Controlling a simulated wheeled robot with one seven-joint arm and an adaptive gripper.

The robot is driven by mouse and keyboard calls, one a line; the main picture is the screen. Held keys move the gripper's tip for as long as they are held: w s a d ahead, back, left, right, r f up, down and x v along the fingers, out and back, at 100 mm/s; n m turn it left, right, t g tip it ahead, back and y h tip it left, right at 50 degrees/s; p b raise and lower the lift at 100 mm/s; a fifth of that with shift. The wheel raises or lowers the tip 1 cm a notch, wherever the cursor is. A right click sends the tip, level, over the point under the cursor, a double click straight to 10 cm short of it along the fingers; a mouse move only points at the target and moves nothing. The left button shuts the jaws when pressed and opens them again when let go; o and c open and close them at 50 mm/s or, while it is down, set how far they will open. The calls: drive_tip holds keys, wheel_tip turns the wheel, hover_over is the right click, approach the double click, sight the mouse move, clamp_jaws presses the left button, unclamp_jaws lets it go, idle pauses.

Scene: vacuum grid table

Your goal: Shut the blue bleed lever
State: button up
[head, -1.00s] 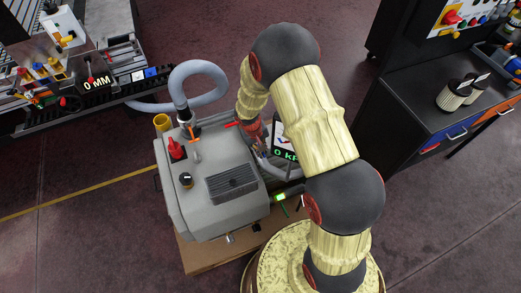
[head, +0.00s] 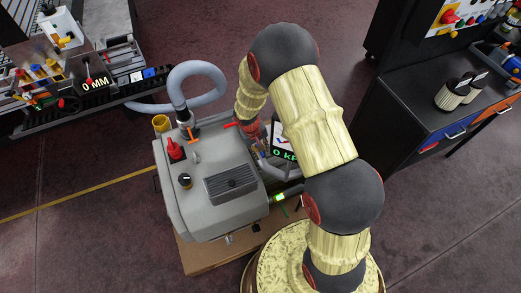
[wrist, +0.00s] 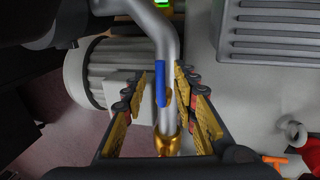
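The blue bleed lever (wrist: 161,83) shows in the wrist view as a narrow blue bar, lying along a grey metal pipe (wrist: 166,45). A brass fitting (wrist: 168,145) sits at the pipe's lower end. My gripper (wrist: 162,76) is open, with one yellow-padded finger on each side of the lever and pipe. Gaps show between the lever and both fingers; I cannot tell any contact. In the head view my arm hides most of the gripper and the lever cannot be made out, beside the grey pump unit (head: 212,165).
A ribbed grey motor (wrist: 105,72) lies left of the fingers in the wrist view. The pump housing (wrist: 262,80) is close on the right, with an orange handle (wrist: 272,159) low down.

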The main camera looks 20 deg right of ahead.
wheel_tip(320, 180, up, 12)
drive_tip(key=a, duration=0.2)
drive_tip(key=shift+a, duration=0.15)
drive_tip(key=shift+s+f, duration=0.1)
drive_tip(key=shift+f, duration=0.1)
idle(0.5)
